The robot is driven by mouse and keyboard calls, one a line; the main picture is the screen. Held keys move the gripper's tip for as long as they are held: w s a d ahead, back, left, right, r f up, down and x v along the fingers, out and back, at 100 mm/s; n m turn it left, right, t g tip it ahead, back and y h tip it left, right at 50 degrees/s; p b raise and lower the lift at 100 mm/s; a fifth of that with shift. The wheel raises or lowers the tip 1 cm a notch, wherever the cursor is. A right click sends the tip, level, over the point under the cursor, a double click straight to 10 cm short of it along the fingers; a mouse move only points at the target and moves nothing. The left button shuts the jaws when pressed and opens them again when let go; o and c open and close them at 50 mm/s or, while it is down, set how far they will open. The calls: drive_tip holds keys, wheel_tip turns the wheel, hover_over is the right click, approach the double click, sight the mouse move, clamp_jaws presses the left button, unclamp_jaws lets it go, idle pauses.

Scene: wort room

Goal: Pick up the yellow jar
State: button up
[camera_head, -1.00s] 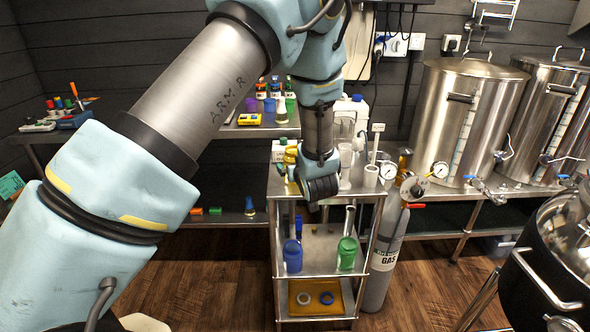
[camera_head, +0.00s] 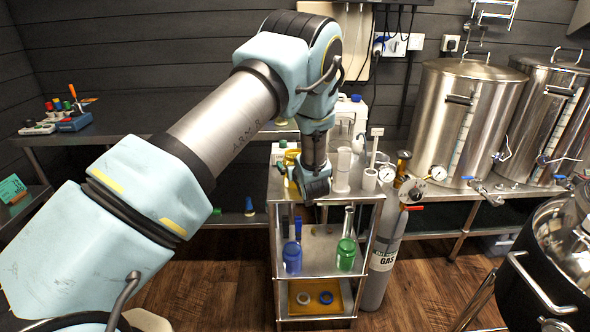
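The yellow jar (camera_head: 291,158) stands on the top shelf of the steel cart (camera_head: 345,194), toward its back left. My arm hides part of the jar's right side. My gripper (camera_head: 313,189) is at the end of my arm, low over the top shelf, just right of and in front of the jar. Its fingers are hidden by the wrist, so I cannot see whether it is open or touches anything.
White cylinders (camera_head: 342,168) stand close right of my gripper. A gas cylinder (camera_head: 382,262) stands beside the cart. A blue flask (camera_head: 292,257) and a green flask (camera_head: 346,254) are on the middle shelf. Large steel kettles (camera_head: 466,120) stand at right.

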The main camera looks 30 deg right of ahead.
drive_tip(key=shift+w+d+f, duration=0.1)
drive_tip(key=shift+w, duration=0.35)
drive_tip(key=c, duration=1.2)
